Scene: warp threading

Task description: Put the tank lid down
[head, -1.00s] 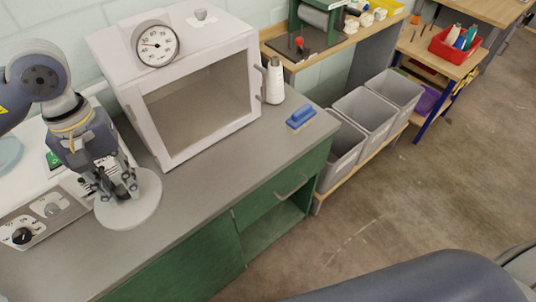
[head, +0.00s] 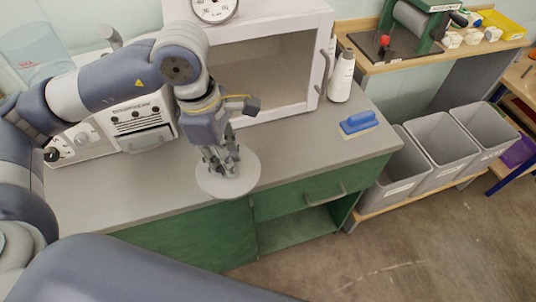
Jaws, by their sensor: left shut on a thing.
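The tank lid (head: 243,186) is a round, pale grey-white disc. My left gripper (head: 227,168) points down and is shut on it at its middle, hiding its knob. The lid shows over the front edge of the grey worktop, in front of the white cabinet; I cannot tell whether it touches the worktop. My right gripper is not in view.
The white cabinet (head: 327,25) with a dial and window stands behind. A control box (head: 100,135) is at left. The worktop (head: 300,140) between lid and brush is clear.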

